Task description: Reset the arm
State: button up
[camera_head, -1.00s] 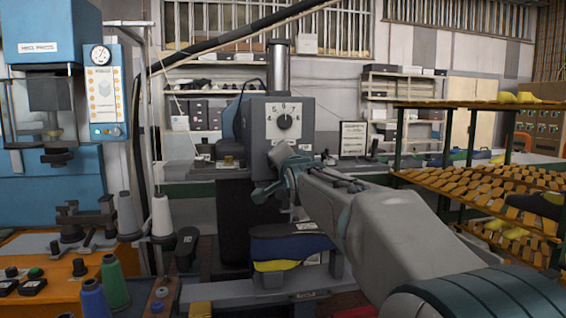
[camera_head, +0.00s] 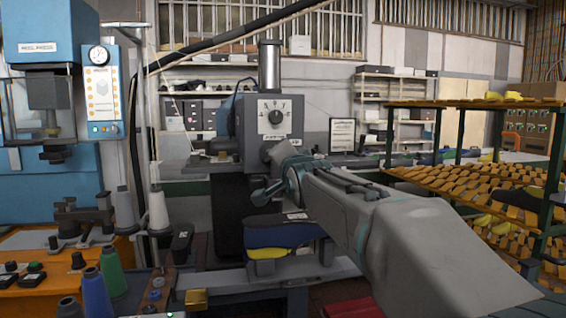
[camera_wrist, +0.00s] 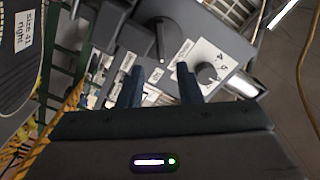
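My arm reaches from the lower right towards the middle in the head view, with my gripper (camera_head: 268,193) in front of the grey machine with a dial (camera_head: 272,117). In the wrist view, the two dark fingers of my gripper (camera_wrist: 159,85) stand apart with nothing visible between them. The grey machine's dial plate (camera_wrist: 208,68) shows beyond the fingertips, tilted in that view. I cannot tell the exact distance between fingers and machine.
A blue and yellow shoe last (camera_head: 283,233) lies on the grey bench below my gripper. Racks (camera_head: 470,170) with many lasts stand at right. A blue press (camera_head: 42,95) and thread cones (camera_head: 158,215) are at left. A dark "size 41 right" item (camera_wrist: 20,50) is close in the wrist view.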

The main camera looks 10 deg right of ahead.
jog(key=s+f+n+g+p, duration=0.3)
jog(key=s+f, duration=0.5)
jog(key=s, duration=0.3)
jog(key=s+d+f+n+g+p, duration=0.1)
jog(key=s+f+n+g+p, duration=0.2)
jog(key=s, duration=0.8)
jog(key=s+f+n+g+p, duration=0.4)
jog(key=s+f+g+p, duration=0.2)
jog(key=s+f+g, duration=0.3)
notch_tip(320, 180, down, 4)
jog(key=s, duration=0.2)
jog(key=shift+s+d+h, duration=0.25)
jog(key=shift+s+h, duration=0.05)
jog(key=shift+r, duration=0.15)
